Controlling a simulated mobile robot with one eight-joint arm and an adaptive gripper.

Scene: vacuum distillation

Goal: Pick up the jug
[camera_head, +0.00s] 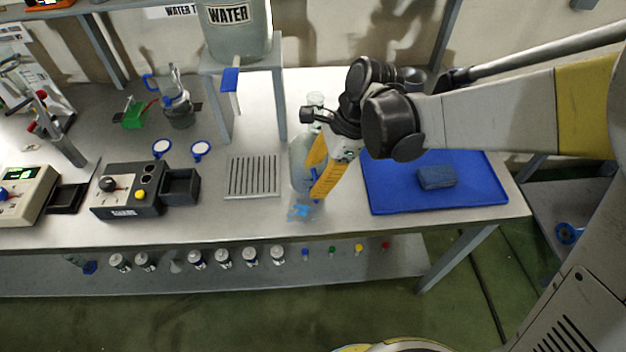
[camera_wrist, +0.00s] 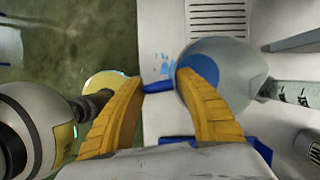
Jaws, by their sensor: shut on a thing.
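A clear glass jug (camera_head: 299,172) is at the front middle of the bench, beside my gripper and partly hidden by it. My gripper (camera_head: 318,181) points down with its two yellow fingers on the right side of the jug. In the wrist view the jug (camera_wrist: 236,88) lies to the right of my gripper (camera_wrist: 158,98). Its blue handle (camera_wrist: 158,86) is between the yellow fingers, and my gripper is shut on it. I cannot tell whether the jug's base touches the bench.
A grey drain grate (camera_head: 252,176) lies left of the jug, and a blue tray (camera_head: 440,200) with a blue block (camera_head: 436,177) lies right. The water tank stand (camera_head: 280,100) rises behind. Another blue-handled glass vessel (camera_head: 178,110) stands farther left. Blue splashes (camera_head: 300,212) mark the bench front.

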